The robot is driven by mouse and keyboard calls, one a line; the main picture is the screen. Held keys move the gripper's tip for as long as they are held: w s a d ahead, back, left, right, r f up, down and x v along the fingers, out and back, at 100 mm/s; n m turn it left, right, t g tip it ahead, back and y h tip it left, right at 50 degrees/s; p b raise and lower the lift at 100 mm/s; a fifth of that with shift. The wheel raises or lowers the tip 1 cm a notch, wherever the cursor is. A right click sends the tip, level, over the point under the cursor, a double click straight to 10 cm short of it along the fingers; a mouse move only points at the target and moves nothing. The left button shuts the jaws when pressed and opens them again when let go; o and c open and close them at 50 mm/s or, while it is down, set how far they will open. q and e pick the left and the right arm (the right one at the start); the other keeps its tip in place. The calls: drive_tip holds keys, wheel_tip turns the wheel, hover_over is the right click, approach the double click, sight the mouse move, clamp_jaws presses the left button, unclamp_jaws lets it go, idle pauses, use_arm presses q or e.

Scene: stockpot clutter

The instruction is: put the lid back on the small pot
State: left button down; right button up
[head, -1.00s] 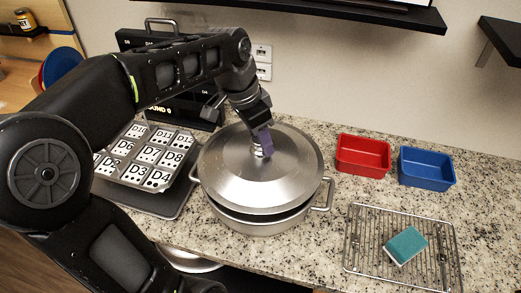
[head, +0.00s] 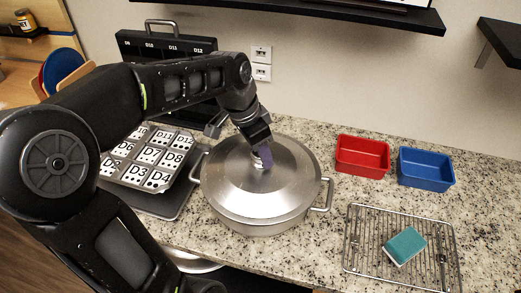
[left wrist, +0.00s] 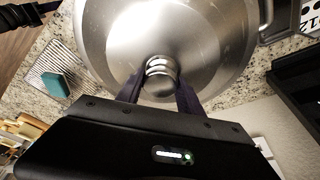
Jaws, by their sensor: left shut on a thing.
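The small pot (head: 262,229) is a steel pot with two side handles on the granite counter. Its domed steel lid (head: 240,188) sits over the pot's mouth, looking level, with no dark gap showing at the front rim. My left gripper (head: 264,156) is shut on the knob of the lid from above. In the left wrist view the purple fingers (left wrist: 160,95) stand on either side of the ringed knob (left wrist: 161,68), with the lid (left wrist: 120,40) filling the middle. My right gripper is not in view.
A red bin (head: 362,156) and a blue bin (head: 426,169) stand to the right. A wire rack (head: 365,250) with a teal sponge (head: 405,246) lies at front right. A tray of labelled tiles (head: 150,160) is left of the pot, close to its handle.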

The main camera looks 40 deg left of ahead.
sight(249, 168)
use_arm(q)
drive_tip(key=c, duration=0.8)
unclamp_jaws()
drive_tip(key=shift+o, duration=0.2)
drive_tip(key=v, duration=1.2)
drive_tip(key=shift+s, duration=0.15)
